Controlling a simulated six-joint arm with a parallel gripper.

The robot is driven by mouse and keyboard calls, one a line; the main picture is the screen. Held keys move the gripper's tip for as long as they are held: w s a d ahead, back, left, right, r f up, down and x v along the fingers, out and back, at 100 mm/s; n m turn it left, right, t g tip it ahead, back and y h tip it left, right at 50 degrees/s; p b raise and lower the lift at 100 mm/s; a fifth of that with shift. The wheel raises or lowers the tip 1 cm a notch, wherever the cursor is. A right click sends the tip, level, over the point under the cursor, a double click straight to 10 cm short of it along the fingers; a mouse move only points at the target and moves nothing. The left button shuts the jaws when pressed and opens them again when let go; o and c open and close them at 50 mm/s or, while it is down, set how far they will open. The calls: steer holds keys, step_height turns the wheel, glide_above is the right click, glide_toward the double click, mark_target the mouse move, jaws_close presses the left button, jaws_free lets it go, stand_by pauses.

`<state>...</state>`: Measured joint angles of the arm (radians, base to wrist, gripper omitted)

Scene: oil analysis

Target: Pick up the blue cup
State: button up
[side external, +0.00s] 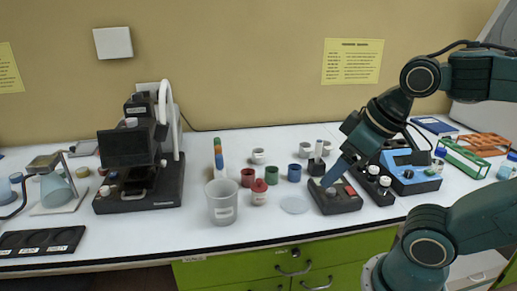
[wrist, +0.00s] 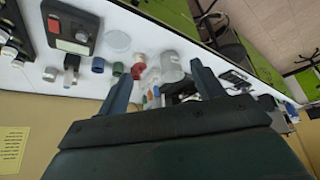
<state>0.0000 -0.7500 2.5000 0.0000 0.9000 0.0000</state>
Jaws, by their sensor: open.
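The blue cup (side external: 294,172) stands upright on the white bench in the side view, just left of a black device. It also shows in the wrist view (wrist: 98,65), left of my left-hand finger. My gripper (side external: 331,178) is right of the cup in the side view, in front of or above the black device, and apart from the cup. In the wrist view my gripper (wrist: 162,69) has its two fingers wide apart, with nothing held between them.
A green cup (side external: 271,174), a red cup (side external: 247,177) and a red-lidded jar (side external: 259,192) stand left of the blue cup. A large clear beaker (side external: 221,203) is further left. The black device (side external: 335,201) is close on the right. A clear disc (side external: 295,205) lies in front.

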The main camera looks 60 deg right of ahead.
steer(key=shift+w, duration=0.1)
steer(key=m+g, duration=0.5)
steer(key=m, duration=0.9)
glide_above(294, 173)
steer(key=w+d, duration=0.1)
steer(key=d, duration=0.1)
step_height(294, 173, down, 10)
steer(key=shift+n, duration=0.3)
steer(key=shift+w+f, duration=0.1)
steer(key=shift+f, duration=4.15)
